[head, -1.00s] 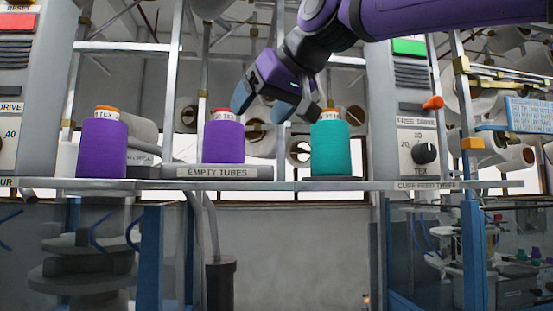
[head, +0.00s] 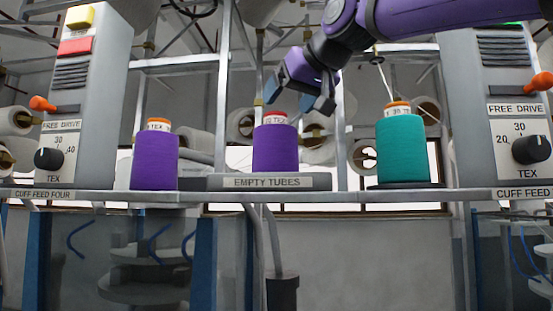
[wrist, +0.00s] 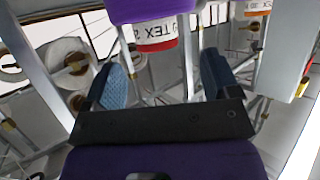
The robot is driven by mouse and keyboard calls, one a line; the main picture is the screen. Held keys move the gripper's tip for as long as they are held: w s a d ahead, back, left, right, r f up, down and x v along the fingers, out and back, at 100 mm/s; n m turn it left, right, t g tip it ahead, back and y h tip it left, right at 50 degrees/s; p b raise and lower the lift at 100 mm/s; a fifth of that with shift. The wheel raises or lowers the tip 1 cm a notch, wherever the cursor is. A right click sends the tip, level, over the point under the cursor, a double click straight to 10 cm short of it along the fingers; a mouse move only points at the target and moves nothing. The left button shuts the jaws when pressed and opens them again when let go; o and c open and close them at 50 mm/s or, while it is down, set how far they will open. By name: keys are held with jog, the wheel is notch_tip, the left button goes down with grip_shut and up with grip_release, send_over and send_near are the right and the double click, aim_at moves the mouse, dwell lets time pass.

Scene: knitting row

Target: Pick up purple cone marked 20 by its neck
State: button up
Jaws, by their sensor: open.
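The purple cone (head: 275,150) with a red top and white band stands upright at the EMPTY TUBES sign. In the wrist view the purple cone (wrist: 152,9) shows upside down at the top edge, its band (wrist: 158,30) reading TEX and a partly hidden 2. My gripper (head: 291,97) is open and empty, just above and slightly right of this cone's top. In the wrist view the fingers of my gripper (wrist: 163,78) are spread, with the red tip short of the gap between them. A second purple cone (head: 154,160) with an orange top stands to the left.
A teal cone (head: 401,150) with an orange top stands to the right on the same shelf (head: 350,195). Grey control boxes with knobs flank the shelf on the left (head: 85,110) and right (head: 505,120). Metal posts and white yarn packages lie behind.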

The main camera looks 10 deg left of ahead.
aim_at(279, 114)
jog(key=x, duration=0.5)
jog(key=shift+d+f, duration=0.15)
jog(key=c, duration=1.4)
jog(key=shift+c, duration=0.5)
